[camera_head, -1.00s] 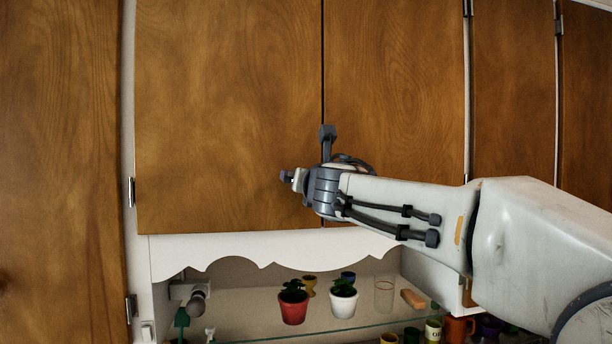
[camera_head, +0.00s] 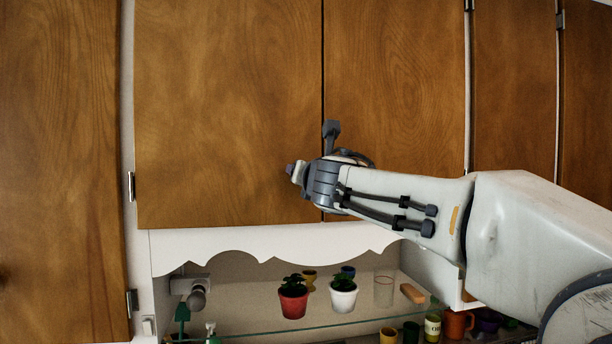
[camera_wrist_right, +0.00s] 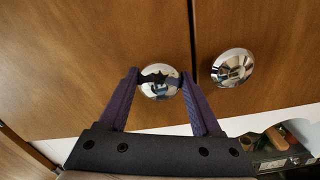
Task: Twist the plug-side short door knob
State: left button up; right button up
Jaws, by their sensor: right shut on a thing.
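Two short, wide wooden cabinet doors meet at a dark vertical gap: the left door (camera_head: 225,90), on the side of the wall plug (camera_head: 196,298), and the right door (camera_head: 410,90). In the right wrist view, the left door's round chrome knob (camera_wrist_right: 158,91) sits between the fingertips of my right gripper (camera_wrist_right: 158,76), which is shut on it. The right door's chrome knob (camera_wrist_right: 232,67) is free beside it. In the head view, my right gripper (camera_head: 291,170) is at the left door's lower right corner and hides both knobs. My left gripper is out of view.
Below the doors is a white scalloped trim (camera_head: 270,243). Under it, a glass shelf (camera_head: 260,333) has a red pot (camera_head: 293,305), a white pot (camera_head: 343,299) and a clear glass (camera_head: 383,291). Mugs stand lower right. A tall wooden door (camera_head: 60,150) is at the left.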

jog(key=m+b, duration=0.1)
jog(key=m, duration=0.2)
jog(key=m+b, duration=0.1)
jog(key=m, duration=0.3)
jog(key=m+b, duration=0.1)
jog(key=m, duration=0.2)
jog(key=shift+d+f+m+b, duration=0.15)
jog(key=shift+f+m+b, duration=0.1)
jog(key=shift+m+b, duration=0.1)
jog(key=m+b, duration=0.2)
jog(key=m, duration=0.2)
jog(key=shift+f, duration=0.15)
jog(key=m+b, duration=0.2)
jog(key=m, duration=0.3)
jog(key=shift+m, duration=0.25)
jog(key=o, duration=1.4)
